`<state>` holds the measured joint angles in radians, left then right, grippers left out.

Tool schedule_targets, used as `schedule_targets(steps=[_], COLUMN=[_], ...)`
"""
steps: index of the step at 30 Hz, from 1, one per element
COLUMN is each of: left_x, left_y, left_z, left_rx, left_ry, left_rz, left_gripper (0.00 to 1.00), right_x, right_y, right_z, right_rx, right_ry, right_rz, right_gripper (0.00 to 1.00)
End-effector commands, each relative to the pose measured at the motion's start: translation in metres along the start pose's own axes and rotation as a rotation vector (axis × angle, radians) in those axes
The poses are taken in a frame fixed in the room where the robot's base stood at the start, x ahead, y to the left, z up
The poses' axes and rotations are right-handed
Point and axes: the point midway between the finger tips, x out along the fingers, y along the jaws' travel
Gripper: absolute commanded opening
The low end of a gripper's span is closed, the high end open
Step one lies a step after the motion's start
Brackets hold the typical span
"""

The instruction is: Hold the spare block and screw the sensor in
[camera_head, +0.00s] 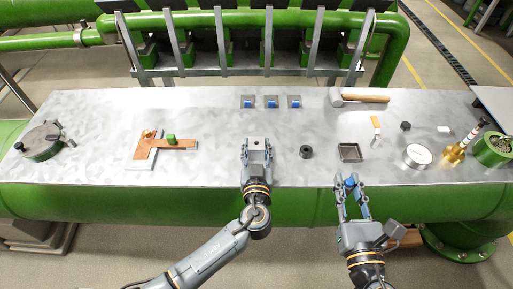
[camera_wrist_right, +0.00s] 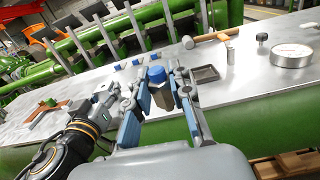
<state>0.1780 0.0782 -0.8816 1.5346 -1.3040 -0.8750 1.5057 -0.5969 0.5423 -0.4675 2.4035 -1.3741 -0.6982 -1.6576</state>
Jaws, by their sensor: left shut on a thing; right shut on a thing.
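My left gripper (camera_head: 257,152) is shut on a grey metal block (camera_head: 257,143) with a dark hole in its top, over the middle of the table. The block also shows beside the left gripper in the right wrist view (camera_wrist_right: 104,92). My right gripper (camera_head: 351,190) is shut on a sensor (camera_wrist_right: 162,92) with a blue cap and a dark grey body. It holds the sensor upright near the table's front edge, to the right of the block and apart from it. The sensor's blue cap is small in the head view (camera_head: 349,183). Its lower end is hard to make out.
Three blue-topped pieces (camera_head: 271,102) sit at the back. A black ring (camera_head: 306,151) and a dark square tray (camera_head: 350,153) lie between and beyond the grippers. A mallet (camera_head: 362,98), gauge (camera_head: 416,155) and brass fitting (camera_head: 455,154) are right; a wooden square (camera_head: 150,148) is left.

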Motion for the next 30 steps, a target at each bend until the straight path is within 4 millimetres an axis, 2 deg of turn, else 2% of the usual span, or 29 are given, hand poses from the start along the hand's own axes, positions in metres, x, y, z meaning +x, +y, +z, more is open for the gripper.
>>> schedule_targets(steps=[30], left_x=[-0.0009], left_y=[0.0000], left_z=[0.0071], left_rx=[0.001], left_ry=[-0.008], left_rz=[0.001], left_gripper=[0.02], right_x=[0.0000], right_y=[0.0000], right_z=[-0.0062], right_rx=[0.000], right_ry=[-0.001], right_rz=[0.000], right_gripper=[0.00])
